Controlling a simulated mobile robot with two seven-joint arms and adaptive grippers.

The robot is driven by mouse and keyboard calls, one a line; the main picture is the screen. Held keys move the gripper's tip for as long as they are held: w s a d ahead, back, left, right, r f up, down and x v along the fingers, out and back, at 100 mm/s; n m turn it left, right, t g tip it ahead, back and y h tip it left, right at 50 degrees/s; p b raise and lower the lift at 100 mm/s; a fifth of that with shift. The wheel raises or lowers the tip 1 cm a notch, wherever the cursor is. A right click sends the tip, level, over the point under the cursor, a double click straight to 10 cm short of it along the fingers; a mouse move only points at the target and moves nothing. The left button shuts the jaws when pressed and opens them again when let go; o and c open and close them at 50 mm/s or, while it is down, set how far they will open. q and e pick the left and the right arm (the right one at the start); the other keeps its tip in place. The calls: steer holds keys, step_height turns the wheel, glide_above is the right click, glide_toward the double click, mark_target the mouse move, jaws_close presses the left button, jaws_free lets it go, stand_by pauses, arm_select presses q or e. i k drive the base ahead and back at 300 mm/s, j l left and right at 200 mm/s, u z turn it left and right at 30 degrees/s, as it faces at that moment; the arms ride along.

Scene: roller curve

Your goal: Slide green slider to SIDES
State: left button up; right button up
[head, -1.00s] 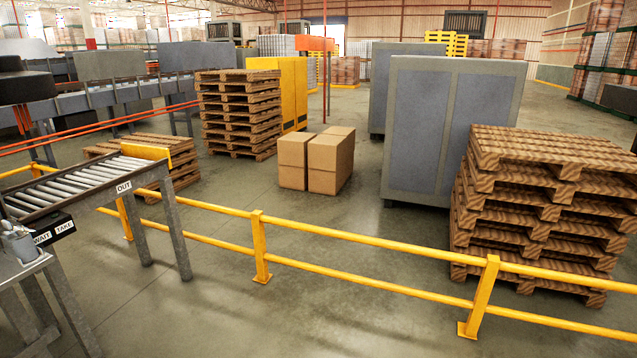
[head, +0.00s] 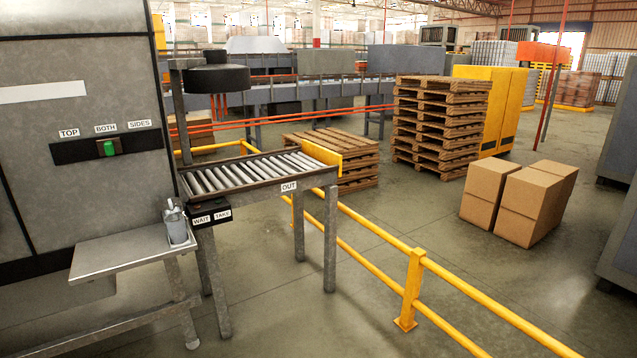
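The green slider (head: 108,148) sits in a black slot panel (head: 75,152) on the front of a grey machine (head: 80,90) at the left. Labels TOP (head: 69,133), BOTH (head: 105,128) and SIDES (head: 139,124) run left to right above the slot. The slider stands under BOTH, with SIDES to its right. Neither of my grippers shows in the head view.
A metal side table (head: 125,250) with a grey bottle-like item (head: 175,222) stands below and in front of the panel. A roller conveyor (head: 240,175) marked OUT adjoins the machine. A yellow rail (head: 412,285) runs toward the lower right. Open floor lies in front.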

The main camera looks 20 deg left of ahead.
mark_target(109, 147)
steer(key=i+u, duration=0.15)
steer(key=u, duration=0.25)
steer(key=i+u, duration=0.2)
steer(key=u, duration=0.2)
steer(key=i+u, duration=0.2)
steer(key=u, duration=0.2)
steer(key=i+u, duration=0.15)
steer(key=u, duration=0.2)
